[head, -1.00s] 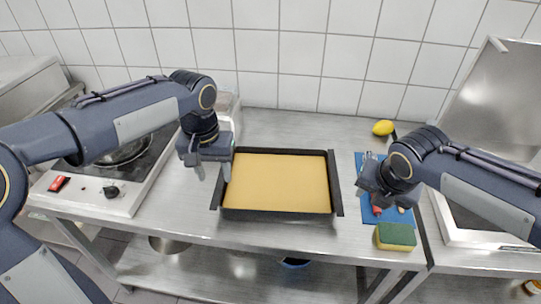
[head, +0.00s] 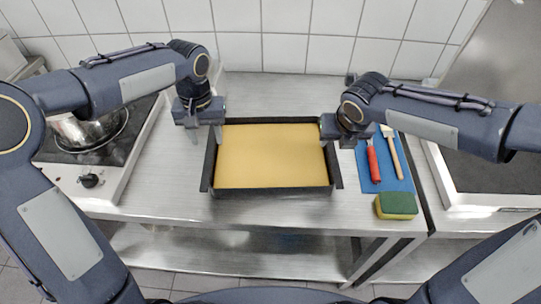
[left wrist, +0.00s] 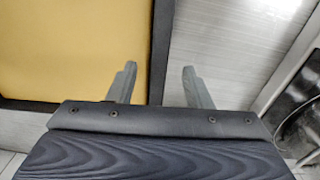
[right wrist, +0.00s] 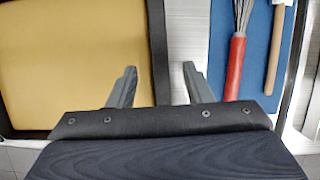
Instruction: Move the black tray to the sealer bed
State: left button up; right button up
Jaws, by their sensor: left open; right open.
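The black tray (head: 272,192), filled with a flat yellow layer, lies on the steel counter in the middle of the head view. My left gripper (head: 205,137) is open above its left wall; in the left wrist view the tray's rim (left wrist: 161,45) runs between the two fingers (left wrist: 158,75). My right gripper (head: 338,142) is open above its right wall; in the right wrist view the rim (right wrist: 157,45) lies between the fingers (right wrist: 158,78). Neither grips it. The sealer at the right has a dark bed (head: 490,172), partly covered by my right arm.
A blue cloth (head: 384,180) with a red-handled whisk (head: 373,163) and a wooden-handled brush (head: 397,157) lies right of the tray. A green and yellow sponge (head: 396,206) sits near the front edge. A hob with a pot (head: 88,130) stands at the left.

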aim_at(210, 149)
pick_arm(q)
jog(key=shift+f, duration=2)
pick_arm(e)
jog(key=shift+x, duration=2)
pick_arm(q)
jog(key=shift+c, duration=0.2)
pick_arm(e)
jog(key=shift+c, duration=0.2)
pick_arm(q)
grip_shut()
pick_arm(e)
grip_shut()
pick_arm(q)
jog(key=shift+r, duration=0.1)
pick_arm(e)
jog(key=shift+r, duration=0.15)
